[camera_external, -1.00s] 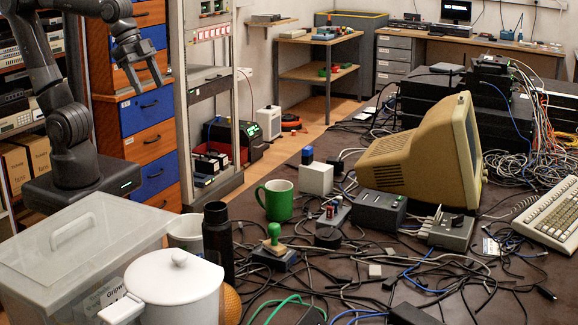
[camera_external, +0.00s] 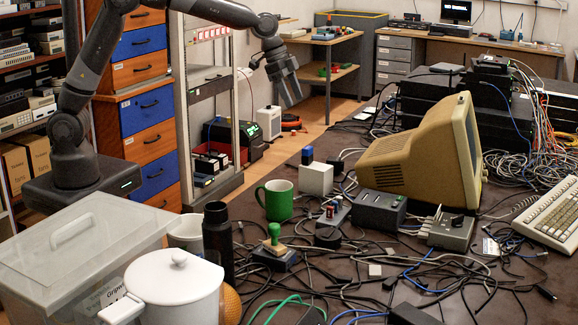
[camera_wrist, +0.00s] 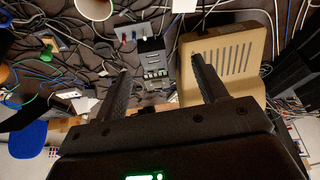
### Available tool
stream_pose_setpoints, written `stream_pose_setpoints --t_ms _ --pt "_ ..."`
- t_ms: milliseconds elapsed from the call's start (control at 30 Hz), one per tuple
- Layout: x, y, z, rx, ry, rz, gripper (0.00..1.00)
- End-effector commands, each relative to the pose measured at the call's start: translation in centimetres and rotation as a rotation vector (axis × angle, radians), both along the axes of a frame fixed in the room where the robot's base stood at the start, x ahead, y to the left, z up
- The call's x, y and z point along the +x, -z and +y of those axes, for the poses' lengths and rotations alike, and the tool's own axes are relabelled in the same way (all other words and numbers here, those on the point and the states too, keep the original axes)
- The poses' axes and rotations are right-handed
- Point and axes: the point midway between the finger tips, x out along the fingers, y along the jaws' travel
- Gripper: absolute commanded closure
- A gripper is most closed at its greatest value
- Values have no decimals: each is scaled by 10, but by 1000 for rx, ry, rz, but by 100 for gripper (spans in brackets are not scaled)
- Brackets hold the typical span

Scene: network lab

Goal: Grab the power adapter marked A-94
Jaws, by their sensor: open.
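My gripper (camera_external: 289,92) hangs open and empty in the air above the far left part of the cluttered table in the external view. In the wrist view its two fingers (camera_wrist: 160,84) are spread apart over the table, with nothing between them. No A-94 label can be read in either view. Several boxes that could be adapters lie among cables: a dark box (camera_external: 378,211), a grey box with plugs (camera_external: 447,231), a black box under a green-handled stamp (camera_external: 273,257), and a black block (camera_external: 412,315) at the front edge. I cannot tell which is the adapter.
A beige monitor (camera_external: 412,148), a green mug (camera_external: 275,201), a white box (camera_external: 316,179) and a keyboard (camera_external: 548,214) stand on the table. A black bottle (camera_external: 217,240), a white pot (camera_external: 176,290) and a lidded bin (camera_external: 75,265) crowd the front left. Loose cables cover much of the tabletop.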

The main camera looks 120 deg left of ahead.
Motion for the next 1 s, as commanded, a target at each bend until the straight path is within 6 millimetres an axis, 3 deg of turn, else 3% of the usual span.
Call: stream_pose_setpoints --t_ms 33,300,500,700,1000 --pt "5 17 23 -4 -12 5 35" --pt "16 99 135 -12 -41 9 35" --pt "7 157 200 -15 -60 8 35" --pt "0 185 228 -13 -66 5 35" --pt "13 224 233 -15 -67 5 35"
